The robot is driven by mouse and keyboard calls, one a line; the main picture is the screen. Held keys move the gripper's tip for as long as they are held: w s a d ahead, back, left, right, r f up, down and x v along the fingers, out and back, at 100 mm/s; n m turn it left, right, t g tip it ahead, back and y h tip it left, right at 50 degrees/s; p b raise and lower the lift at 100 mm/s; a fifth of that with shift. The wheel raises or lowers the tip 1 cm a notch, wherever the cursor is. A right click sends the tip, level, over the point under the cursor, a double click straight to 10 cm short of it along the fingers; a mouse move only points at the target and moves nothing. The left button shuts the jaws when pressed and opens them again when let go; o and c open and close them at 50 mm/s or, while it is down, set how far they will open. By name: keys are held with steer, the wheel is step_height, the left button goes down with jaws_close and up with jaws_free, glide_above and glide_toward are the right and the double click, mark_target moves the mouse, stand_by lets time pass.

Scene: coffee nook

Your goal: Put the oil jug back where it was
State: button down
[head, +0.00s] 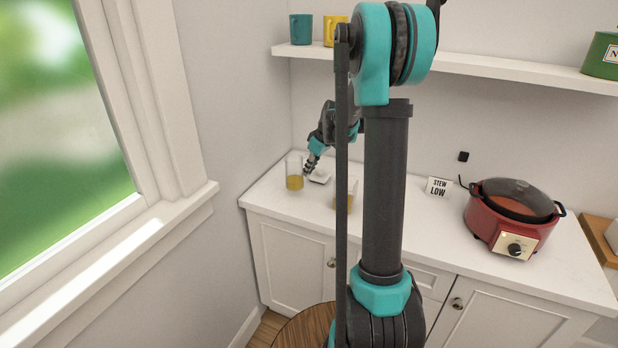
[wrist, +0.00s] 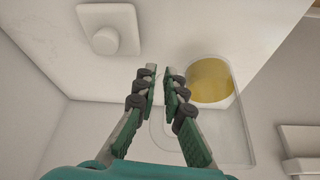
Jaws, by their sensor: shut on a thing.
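The oil jug (head: 294,181) is clear, with yellow oil in its lower part. It stands upright at the left end of the white counter in the head view; I cannot tell whether it touches the counter. In the wrist view its oil (wrist: 211,80) shows to the right of the fingertips, and its clear wall and handle are faint. My gripper (head: 309,167) is at the jug's right side. In the wrist view my gripper (wrist: 161,82) has its fingers close together, shut on the jug at what looks like its handle.
A small white square piece with a round knob (wrist: 106,38) lies on the counter nearby. Another clear vessel with amber contents (head: 350,203) is partly hidden behind my arm. A red cooker (head: 508,218) and a "STEW LOW" card (head: 439,187) stand to the right. The window wall is close on the left.

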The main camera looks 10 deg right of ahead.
steer(key=shift+f, duration=1.65)
steer(key=shift+f, duration=0.1)
steer(key=c, duration=1.6)
jaws_free()
steer(key=v, duration=1.2)
steer(key=s+a+f+m+h, duration=0.1)
steer(key=s+f+m, duration=0.2)
steer(key=s, duration=0.7)
steer(key=s+a+f+m+h, duration=0.1)
steer(key=s+f, duration=0.4)
steer(key=s, duration=0.5)
steer(key=s+a+f+m+h, duration=0.1)
steer(key=s+f+m, duration=0.3)
steer(key=s, duration=0.6)
steer(key=shift+s+a+f+m+t, duration=0.15)
steer(key=shift+a+f+m+t, duration=0.15)
steer(key=shift+f+t, duration=0.15)
